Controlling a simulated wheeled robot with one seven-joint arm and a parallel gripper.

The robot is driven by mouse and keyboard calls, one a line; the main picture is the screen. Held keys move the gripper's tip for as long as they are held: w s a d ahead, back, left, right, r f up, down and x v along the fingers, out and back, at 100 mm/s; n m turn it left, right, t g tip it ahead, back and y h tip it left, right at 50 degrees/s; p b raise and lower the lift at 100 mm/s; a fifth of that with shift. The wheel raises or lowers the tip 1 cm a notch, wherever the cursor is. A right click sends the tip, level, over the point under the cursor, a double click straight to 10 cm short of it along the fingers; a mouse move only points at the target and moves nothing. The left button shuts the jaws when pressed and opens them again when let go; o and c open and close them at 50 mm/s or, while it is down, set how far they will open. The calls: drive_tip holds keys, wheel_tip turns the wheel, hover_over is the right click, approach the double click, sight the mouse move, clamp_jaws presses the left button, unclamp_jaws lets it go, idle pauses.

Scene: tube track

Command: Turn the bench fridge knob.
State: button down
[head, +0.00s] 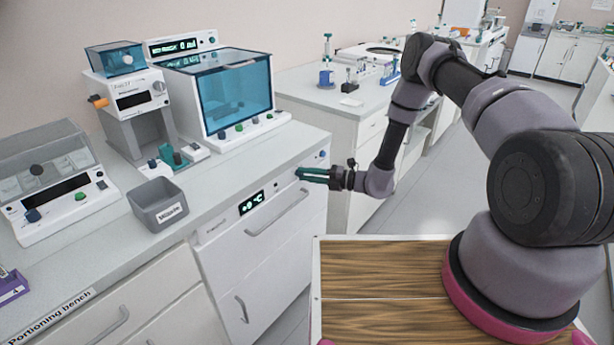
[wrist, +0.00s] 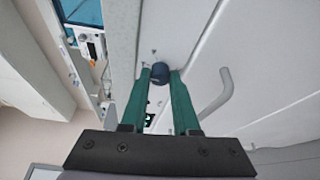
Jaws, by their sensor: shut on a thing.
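The bench fridge (head: 262,240) is the white unit under the bench, with a lit display (head: 251,202) on its upper front panel. My gripper (head: 300,173) reaches in from the right at that panel, its green fingers pointing left. In the wrist view its two fingertips (wrist: 161,76) are shut on a dark blue round knob (wrist: 159,70) that stands out from the white front. The fingers sit on either side of the knob. In the head view the fingertips hide the held knob, and its turn angle cannot be read.
A bar handle (head: 277,217) runs across the fridge front below the panel; it also shows in the wrist view (wrist: 217,95). Above, the benchtop carries a blue-windowed instrument (head: 236,94) and a grey bin (head: 158,204). Open floor (head: 415,205) lies to the right.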

drive_tip(key=n+h, duration=0.1)
drive_tip(key=n, duration=0.2)
drive_tip(key=shift+r, duration=0.15)
drive_tip(key=n+h, duration=0.2)
drive_tip(key=shift+s+r+n+t, duration=0.1)
drive_tip(key=shift+s+n+t, duration=0.05)
drive_tip(key=shift+n+t, duration=0.2)
drive_tip(key=n+h, duration=0.1)
drive_tip(key=n, duration=0.1)
drive_tip(key=n+t+h, duration=0.1)
drive_tip(key=n, duration=0.1)
drive_tip(key=shift+s+a+r+t, duration=0.1)
drive_tip(key=shift+s+a+t, duration=0.05)
drive_tip(key=shift+t, duration=0.1)
drive_tip(key=shift+n, duration=0.35)
drive_tip(key=c, duration=0.7)
unclamp_jaws()
drive_tip(key=shift+o, duration=0.2)
